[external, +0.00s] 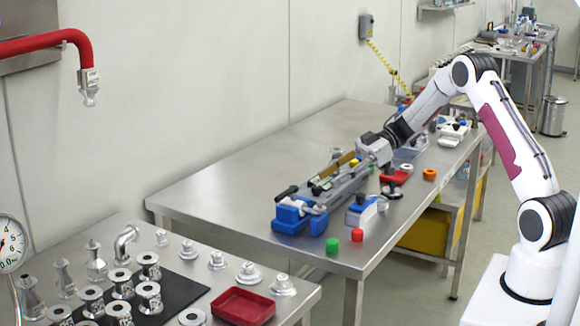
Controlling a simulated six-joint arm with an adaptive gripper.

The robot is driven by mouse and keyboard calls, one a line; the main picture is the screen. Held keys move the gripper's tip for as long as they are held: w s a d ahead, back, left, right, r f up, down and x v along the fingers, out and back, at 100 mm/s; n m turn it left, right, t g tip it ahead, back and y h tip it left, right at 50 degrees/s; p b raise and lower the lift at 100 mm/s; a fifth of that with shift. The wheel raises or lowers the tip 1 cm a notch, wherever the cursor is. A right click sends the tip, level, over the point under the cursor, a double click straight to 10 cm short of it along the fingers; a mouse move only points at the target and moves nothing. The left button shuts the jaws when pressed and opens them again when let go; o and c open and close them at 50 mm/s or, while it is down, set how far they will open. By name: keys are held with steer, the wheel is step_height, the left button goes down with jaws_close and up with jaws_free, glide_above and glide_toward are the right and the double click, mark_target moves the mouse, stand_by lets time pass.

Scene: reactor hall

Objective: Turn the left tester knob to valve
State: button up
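My gripper (383,163) is low over the steel table, at the far right end of a long grey device with blue parts (345,188). The finger opening is too small to make out. A small blue and white box (362,211) with a dark knob-like part (361,198) on top stands at the table's near edge. A black round handle (391,191) sits just below my gripper. I cannot tell which of these is the left tester knob, nor read any valve marking. I cannot tell whether my gripper touches anything.
A green cap (332,245) and a red cap (357,235) lie near the front edge. The table's left part (240,185) is clear. Metal fittings and a red tray (243,306) fill the nearer table.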

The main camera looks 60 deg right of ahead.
mark_target(317, 187)
steer(key=shift+x, duration=2.2)
jaws_close()
